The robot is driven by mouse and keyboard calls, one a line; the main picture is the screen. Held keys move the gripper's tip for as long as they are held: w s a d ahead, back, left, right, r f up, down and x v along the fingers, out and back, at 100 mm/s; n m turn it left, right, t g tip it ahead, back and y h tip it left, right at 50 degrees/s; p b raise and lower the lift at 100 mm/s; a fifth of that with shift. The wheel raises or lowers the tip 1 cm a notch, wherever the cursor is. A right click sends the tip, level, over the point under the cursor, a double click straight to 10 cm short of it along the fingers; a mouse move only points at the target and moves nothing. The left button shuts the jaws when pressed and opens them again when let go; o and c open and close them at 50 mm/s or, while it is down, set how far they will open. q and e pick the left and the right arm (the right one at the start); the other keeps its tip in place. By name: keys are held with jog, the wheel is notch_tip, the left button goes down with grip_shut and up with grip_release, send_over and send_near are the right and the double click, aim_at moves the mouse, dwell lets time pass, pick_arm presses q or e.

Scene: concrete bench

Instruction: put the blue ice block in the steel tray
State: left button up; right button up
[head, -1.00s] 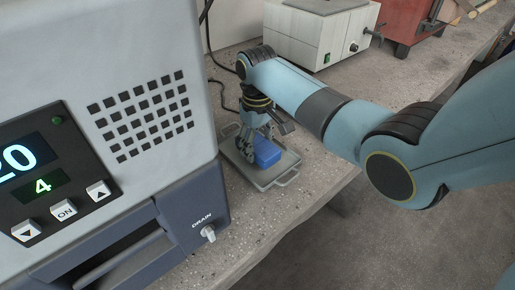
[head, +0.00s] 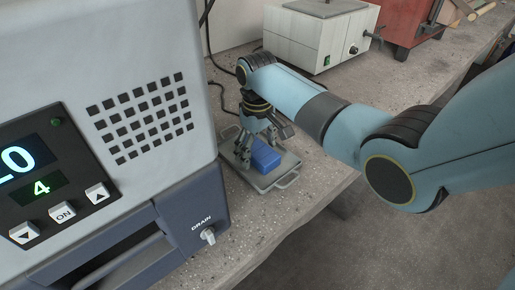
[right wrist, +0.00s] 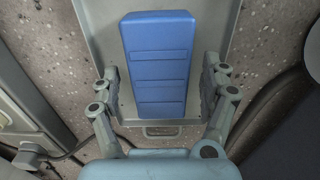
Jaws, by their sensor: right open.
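The blue ice block (head: 265,155) lies in the steel tray (head: 283,173) on the bench. In the right wrist view the blue ice block (right wrist: 157,62) sits between the fingers, with a gap on each side, and the steel tray (right wrist: 97,30) shows under it. My right gripper (head: 262,147) is open over the tray, its fingers pointing down around the block. In the right wrist view the right gripper (right wrist: 163,88) has its fingers spread and empty. My left gripper is not in view.
A large grey machine (head: 140,70) with a display and buttons stands close on the left. A white box-shaped device (head: 320,35) and a red machine (head: 405,25) stand at the back. Bare bench (head: 335,155) lies right of the tray.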

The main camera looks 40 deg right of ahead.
aim_at(258, 148)
notch_tip(258, 148, up, 12)
jog(key=p, duration=0.2)
jog(key=shift+f, duration=0.15)
dwell(0.4)
jog(key=s+a+f+t, duration=0.1)
jog(key=s+f, duration=0.2)
jog(key=s, duration=0.8)
jog(key=s+a+r+t, duration=0.1)
jog(key=s+r, duration=0.2)
jog(key=s, duration=0.4)
jog(key=s+a+r+t, duration=0.1)
jog(key=s+r, duration=0.2)
jog(key=s, duration=0.5)
notch_tip(258, 148, down, 25)
jog(key=s+d+h, duration=0.1)
jog(key=d, duration=0.1)
jog(key=s+d+f+g+b, duration=0.1)
jog(key=s+f+g, duration=0.1)
jog(key=s+f, duration=1.6)
jog(key=shift+s+f+m+b, duration=0.3)
jog(key=shift+s+f+m, duration=0.1)
jog(key=shift+s, duration=0.25)
